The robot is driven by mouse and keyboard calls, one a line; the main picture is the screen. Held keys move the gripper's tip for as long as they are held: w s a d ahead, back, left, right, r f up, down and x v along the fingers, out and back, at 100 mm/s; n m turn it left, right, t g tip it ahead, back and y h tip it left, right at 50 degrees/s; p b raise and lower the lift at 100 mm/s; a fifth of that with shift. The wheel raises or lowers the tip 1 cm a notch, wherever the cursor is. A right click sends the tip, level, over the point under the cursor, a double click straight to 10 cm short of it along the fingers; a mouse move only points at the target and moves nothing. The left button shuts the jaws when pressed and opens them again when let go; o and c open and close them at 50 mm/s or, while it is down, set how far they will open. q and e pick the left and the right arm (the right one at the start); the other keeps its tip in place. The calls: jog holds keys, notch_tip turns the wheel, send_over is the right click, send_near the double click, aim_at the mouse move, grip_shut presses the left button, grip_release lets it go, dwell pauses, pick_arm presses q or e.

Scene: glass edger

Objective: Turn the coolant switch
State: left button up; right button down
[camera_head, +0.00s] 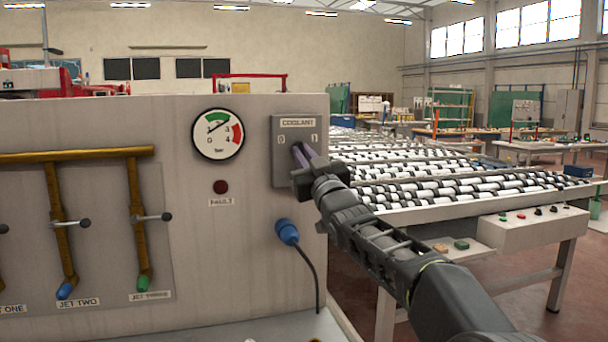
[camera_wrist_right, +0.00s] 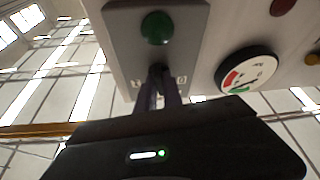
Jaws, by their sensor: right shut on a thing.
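The coolant switch box (camera_head: 284,131) is a grey plate on the right end of the white panel, labelled COOLANT, with 0 at left and 1 at right. My right gripper (camera_head: 299,152) reaches it from the lower right and hides the knob and the lower part of the plate. In the right wrist view the box (camera_wrist_right: 120,45) appears turned over, with a round green lamp or button (camera_wrist_right: 157,28) on it. There the fingers of my right gripper (camera_wrist_right: 158,86) are shut on the small dark switch knob (camera_wrist_right: 157,70). The knob's exact angle is hard to tell. My left gripper is not in view.
A pressure gauge (camera_head: 218,134) and a dark red fault lamp (camera_head: 221,187) sit left of the switch. A blue plug (camera_head: 287,231) with a cable is below it. Brass pipes (camera_head: 75,155) with small valves are at left. A roller conveyor (camera_head: 440,190) stands behind my right arm.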

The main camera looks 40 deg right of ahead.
pick_arm(q)
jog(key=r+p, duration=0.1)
jog(key=p, duration=0.2)
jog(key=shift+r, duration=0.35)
pick_arm(e)
jog(key=m+g+h, duration=0.1)
jog(key=m+h, duration=0.1)
jog(key=m, duration=0.3)
jog(key=m+g+h, duration=0.1)
jog(key=m+h, duration=0.1)
jog(key=m, duration=0.2)
jog(key=m+g+h, duration=0.1)
jog(key=m+h, duration=0.1)
jog(key=m, duration=0.3)
jog(key=shift+w+a+m+g, duration=0.1)
jog(key=shift+a+m+g, duration=0.2)
jog(key=shift+g, duration=0.1)
jog(key=c, duration=1.5)
grip_release()
